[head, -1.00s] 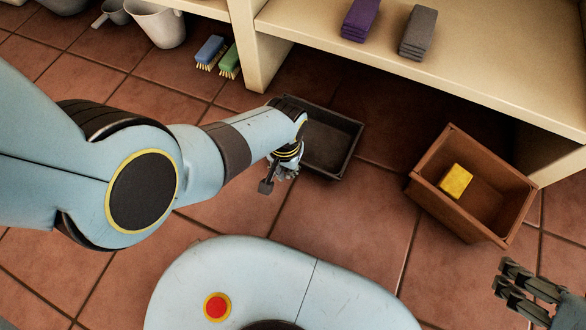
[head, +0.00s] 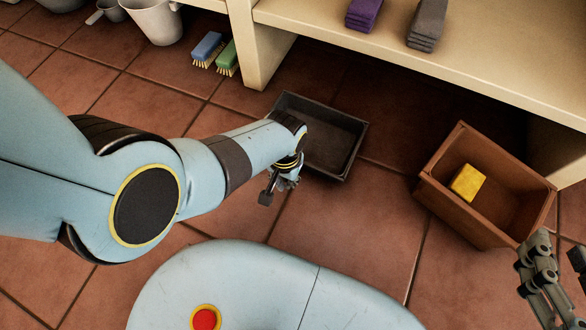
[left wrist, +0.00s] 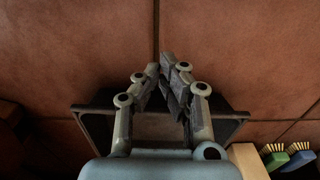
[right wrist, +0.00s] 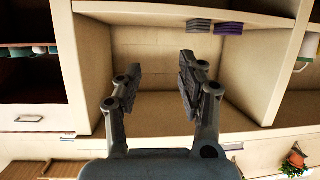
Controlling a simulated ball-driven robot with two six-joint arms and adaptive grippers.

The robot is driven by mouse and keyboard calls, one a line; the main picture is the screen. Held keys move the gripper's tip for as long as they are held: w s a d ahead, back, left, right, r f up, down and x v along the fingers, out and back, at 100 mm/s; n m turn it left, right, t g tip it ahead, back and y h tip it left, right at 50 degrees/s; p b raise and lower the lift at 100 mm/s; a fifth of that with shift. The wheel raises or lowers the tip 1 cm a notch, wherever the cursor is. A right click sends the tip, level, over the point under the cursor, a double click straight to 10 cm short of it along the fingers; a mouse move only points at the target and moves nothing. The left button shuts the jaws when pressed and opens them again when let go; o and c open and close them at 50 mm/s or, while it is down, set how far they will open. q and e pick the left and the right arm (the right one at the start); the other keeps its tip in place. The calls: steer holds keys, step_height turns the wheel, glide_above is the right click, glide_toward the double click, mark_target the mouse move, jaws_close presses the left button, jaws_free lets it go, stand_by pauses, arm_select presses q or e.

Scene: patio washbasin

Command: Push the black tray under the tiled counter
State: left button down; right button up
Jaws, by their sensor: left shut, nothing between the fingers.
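The black tray (head: 338,148) lies on the tiled floor, by the open space below the beige counter (head: 480,82). My left forearm covers its left end. My left gripper (head: 272,196) is shut and empty, low at the tray's near left side; I cannot tell if it touches. In the left wrist view the closed fingers (left wrist: 162,72) cover part of the tray (left wrist: 235,122). My right gripper (head: 548,262) is at the lower right, near the brown crate. In the right wrist view its fingers (right wrist: 160,68) are apart with nothing between them.
A brown crate (head: 470,220) with a yellow block (head: 467,182) stands right of the tray. A beige counter leg (head: 258,50) rises behind the tray's left end. Blue (head: 207,47) and green (head: 227,60) brushes lie left of it. The floor before the tray is clear.

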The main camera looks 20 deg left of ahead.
arm_select(q)
steer(key=shift+f+b, duration=0.65)
steer(key=shift+f, duration=0.2)
steer(key=w+b, duration=0.1)
steer(key=w, duration=0.2)
steer(key=shift+w+d+r, duration=0.1)
steer(key=shift+w, duration=0.2)
steer(key=shift+w+b, duration=0.2)
steer(key=shift+b, duration=0.1)
arm_select(e)
steer(key=w+a+r+n+t+y, duration=0.1)
steer(key=w+r+t, duration=0.2)
steer(key=r, duration=0.6)
steer(key=w+a+r+n+t+y, duration=0.1)
steer(key=w+r+t, duration=0.3)
steer(key=r, duration=0.5)
steer(key=shift+t+y, duration=0.6)
steer(key=shift+t, duration=0.3)
arm_select(q)
steer(key=shift+r, duration=0.1)
arm_select(e)
steer(key=shift+r, duration=0.15)
